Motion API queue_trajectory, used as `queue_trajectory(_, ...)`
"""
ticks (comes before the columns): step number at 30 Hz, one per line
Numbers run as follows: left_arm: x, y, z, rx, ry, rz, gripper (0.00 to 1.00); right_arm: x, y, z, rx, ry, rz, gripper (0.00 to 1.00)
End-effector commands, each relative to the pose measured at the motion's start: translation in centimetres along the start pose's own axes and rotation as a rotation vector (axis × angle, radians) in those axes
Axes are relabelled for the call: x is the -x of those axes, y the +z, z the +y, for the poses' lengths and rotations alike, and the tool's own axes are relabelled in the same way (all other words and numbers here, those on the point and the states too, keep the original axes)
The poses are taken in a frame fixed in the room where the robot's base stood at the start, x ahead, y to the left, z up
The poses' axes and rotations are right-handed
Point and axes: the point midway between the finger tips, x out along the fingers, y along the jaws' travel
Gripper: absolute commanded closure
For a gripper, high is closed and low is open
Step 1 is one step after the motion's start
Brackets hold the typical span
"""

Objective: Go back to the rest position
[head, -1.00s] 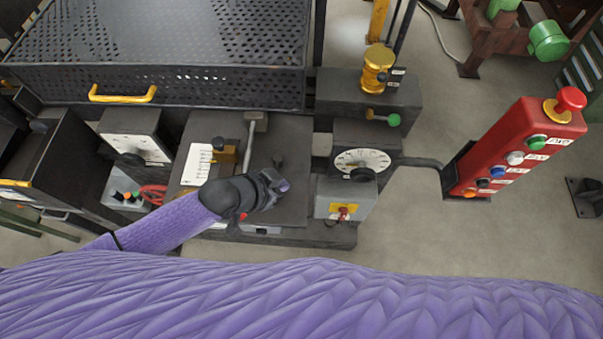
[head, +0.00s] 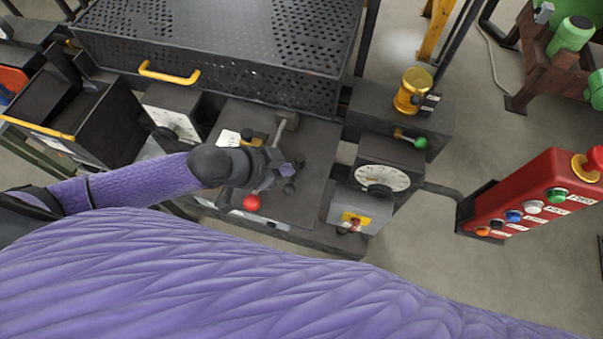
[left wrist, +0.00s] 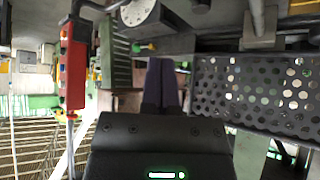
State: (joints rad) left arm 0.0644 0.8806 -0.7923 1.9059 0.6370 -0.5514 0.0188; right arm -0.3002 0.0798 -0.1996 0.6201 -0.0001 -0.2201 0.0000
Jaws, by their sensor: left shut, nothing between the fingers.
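My left gripper (head: 285,171) is shut and empty in the head view, above the dark control desk (head: 316,158) in front of the furnace. In the left wrist view its two dark fingers (left wrist: 161,86) lie together with nothing between them. A lever with a red ball (head: 251,203) shows just below my left wrist, and a dark knob (head: 289,188) shows beside the fingertips. I cannot tell whether the gripper touches them. Part of the desk is hidden behind my left arm. My right gripper is in no view.
The perforated furnace cover (head: 215,30) with a yellow handle (head: 168,74) stands behind the desk. A red button box (head: 530,193) stands further right. Bare floor lies between them.

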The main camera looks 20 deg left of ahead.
Motion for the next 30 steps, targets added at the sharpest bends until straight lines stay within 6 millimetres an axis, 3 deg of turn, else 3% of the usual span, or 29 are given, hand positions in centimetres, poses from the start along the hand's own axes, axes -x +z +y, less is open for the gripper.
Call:
queue_trajectory(6, 0.7, -0.1, 0.0, 0.001, 0.004, 0.0, 1.0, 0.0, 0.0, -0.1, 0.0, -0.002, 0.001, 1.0)
queue_trajectory(11, 0.5, -1.7, 4.1, 0.026, 0.012, -0.019, 1.0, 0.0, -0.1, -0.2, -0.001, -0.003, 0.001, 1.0)
queue_trajectory(15, 2.2, -2.0, 5.8, 0.132, -0.077, -0.095, 1.0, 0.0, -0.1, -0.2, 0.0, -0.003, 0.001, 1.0)
queue_trajectory(20, 5.8, 0.8, 5.7, 0.335, -0.225, -0.261, 1.0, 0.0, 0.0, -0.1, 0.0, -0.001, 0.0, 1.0)
queue_trajectory(24, 9.7, 5.1, 6.0, 0.542, -0.345, -0.453, 1.0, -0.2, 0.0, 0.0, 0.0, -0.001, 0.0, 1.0)
queue_trajectory(30, 1.3, 11.5, 5.5, 0.52, -0.325, -0.48, 1.0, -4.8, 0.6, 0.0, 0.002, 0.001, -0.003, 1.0)
